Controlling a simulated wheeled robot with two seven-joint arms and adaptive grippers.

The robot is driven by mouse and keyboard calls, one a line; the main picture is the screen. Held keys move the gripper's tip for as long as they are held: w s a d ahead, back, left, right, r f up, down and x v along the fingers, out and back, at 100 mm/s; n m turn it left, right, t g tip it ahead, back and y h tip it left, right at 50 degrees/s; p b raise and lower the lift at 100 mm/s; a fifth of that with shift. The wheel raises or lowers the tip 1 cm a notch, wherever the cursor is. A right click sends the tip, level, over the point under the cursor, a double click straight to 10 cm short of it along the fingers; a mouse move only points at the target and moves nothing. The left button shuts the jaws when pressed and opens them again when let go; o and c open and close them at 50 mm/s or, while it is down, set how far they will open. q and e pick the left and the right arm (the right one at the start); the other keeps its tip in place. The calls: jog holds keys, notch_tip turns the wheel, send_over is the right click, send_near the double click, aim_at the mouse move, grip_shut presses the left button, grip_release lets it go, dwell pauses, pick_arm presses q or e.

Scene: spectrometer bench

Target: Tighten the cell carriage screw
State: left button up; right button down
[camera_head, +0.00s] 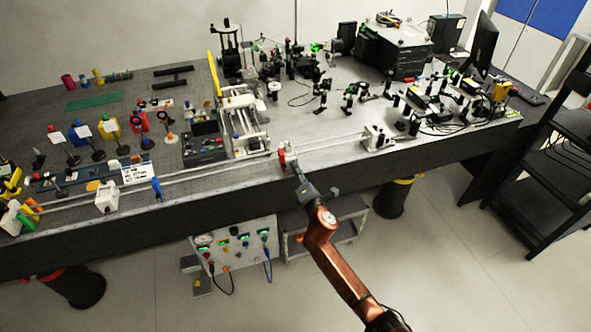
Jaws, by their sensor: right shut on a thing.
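A long pale rail (215,169) runs along the front of the bench. A small white and red carriage (284,155) sits on the rail near the middle of the bench's front edge. My right gripper (292,166) reaches it from the front, with its fingertips at the carriage's near side. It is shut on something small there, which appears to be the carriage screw. The fingers hide the screw, so its turn cannot be seen. My left gripper is not in view.
White blocks stand on the rail to the left (107,197) and right (376,138). A blue upright piece (157,188) stands by the rail. Optics crowd the bench's back and right. A panel with cables (236,249) and a black shelf (545,160) stand off the bench.

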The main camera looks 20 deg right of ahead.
jog(key=shift+f+m+p, duration=0.1)
jog(key=shift+m+p, duration=1.45)
jog(key=shift+m, duration=5.75)
jog(key=c, duration=2.2)
grip_release()
jog(key=shift+c, duration=0.2)
jog(key=shift+s, duration=0.15)
jog(key=s, duration=1.1)
jog(key=shift+s+d, duration=0.2)
jog(key=shift+s, duration=0.2)
